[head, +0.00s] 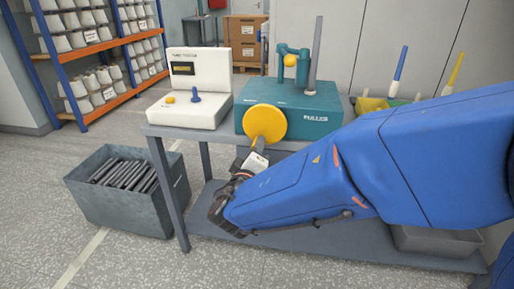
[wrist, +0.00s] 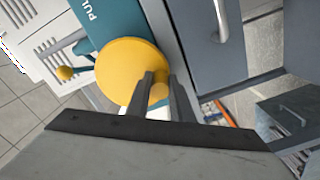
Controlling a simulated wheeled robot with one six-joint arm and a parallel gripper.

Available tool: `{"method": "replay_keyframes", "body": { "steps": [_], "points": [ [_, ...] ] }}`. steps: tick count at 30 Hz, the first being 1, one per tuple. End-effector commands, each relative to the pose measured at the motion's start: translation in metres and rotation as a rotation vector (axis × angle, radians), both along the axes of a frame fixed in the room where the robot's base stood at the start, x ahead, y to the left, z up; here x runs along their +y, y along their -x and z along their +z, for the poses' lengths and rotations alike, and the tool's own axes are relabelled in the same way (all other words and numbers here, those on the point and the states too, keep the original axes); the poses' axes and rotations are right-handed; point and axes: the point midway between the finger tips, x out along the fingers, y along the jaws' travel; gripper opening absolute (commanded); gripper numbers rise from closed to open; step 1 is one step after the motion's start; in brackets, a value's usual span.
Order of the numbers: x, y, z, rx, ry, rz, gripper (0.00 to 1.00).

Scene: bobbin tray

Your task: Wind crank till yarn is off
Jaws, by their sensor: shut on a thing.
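The teal machine (head: 300,108) stands on the grey bench, with a round yellow crank wheel (head: 265,124) on its front. A bare-looking grey tube (head: 315,55) stands upright on its top, beside a teal bracket with a yellow ball (head: 290,60). I cannot make out any yarn on the tube. My gripper (wrist: 162,80) is at the wheel's lower edge, its fingers shut on the yellow crank knob (wrist: 158,93). The wheel also shows in the wrist view (wrist: 125,68).
A cream tester (head: 200,85) with a small display stands left of the machine. A grey bin of dark tubes (head: 125,190) is on the floor at left. Behind my arm are a yellow tray and upright tools (head: 400,65). Shelves of white cones (head: 95,50) stand further back.

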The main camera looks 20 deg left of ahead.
Motion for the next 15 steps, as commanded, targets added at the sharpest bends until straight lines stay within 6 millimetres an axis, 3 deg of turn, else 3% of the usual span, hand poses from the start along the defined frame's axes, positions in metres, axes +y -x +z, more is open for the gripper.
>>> {"method": "replay_keyframes", "body": {
  "steps": [5,6,7,15],
  "points": [
    [0.0007,0.0006,-0.0009,0.001,0.002,0.002,0.0],
    [0.0008,0.0006,-0.0009,0.001,0.002,0.002,0.3],
    [0.0007,0.0006,-0.0008,0.001,0.002,0.002,0.37],
    [0.0003,0.0003,-0.0002,0.0,0.001,0.001,0.39]
  ]
}}
